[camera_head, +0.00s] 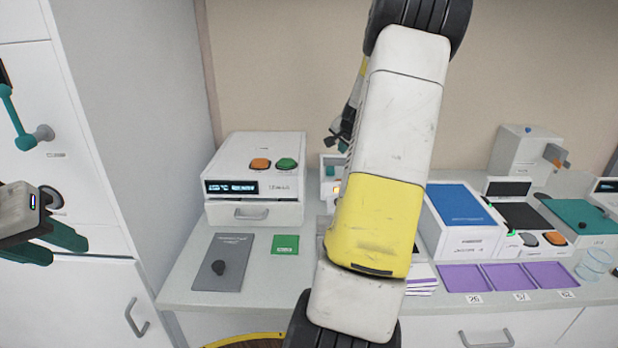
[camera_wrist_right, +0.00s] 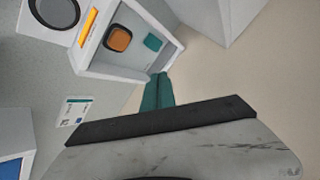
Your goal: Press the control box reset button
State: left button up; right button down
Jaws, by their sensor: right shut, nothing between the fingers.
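A small pale box (camera_wrist_right: 125,40) fills the upper left of the right wrist view. It has an orange button (camera_wrist_right: 118,38), a teal button (camera_wrist_right: 152,42) and a yellow strip (camera_wrist_right: 88,27); I cannot read which button is the reset. In the head view a similar box (camera_head: 329,172) is mostly hidden behind my right arm. My right gripper (camera_wrist_right: 158,78) is shut and empty, its teal fingertips close to the box's edge near the teal button; I cannot tell if they touch. My left gripper (camera_head: 70,250) is open and empty at the far left, away from the counter.
A white device (camera_head: 255,170) with orange and green buttons stands left on the counter. Blue-topped (camera_head: 460,205) and teal-topped machines and purple trays (camera_head: 505,278) crowd the right. A tall cabinet (camera_head: 145,100) stands left.

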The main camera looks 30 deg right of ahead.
jog(key=shift+f, duration=4.4)
jog(key=shift+f, duration=0.45)
jog(key=shift+f, duration=0.5)
jog(key=shift+r, duration=0.95)
jog(key=shift+r, duration=2.5)
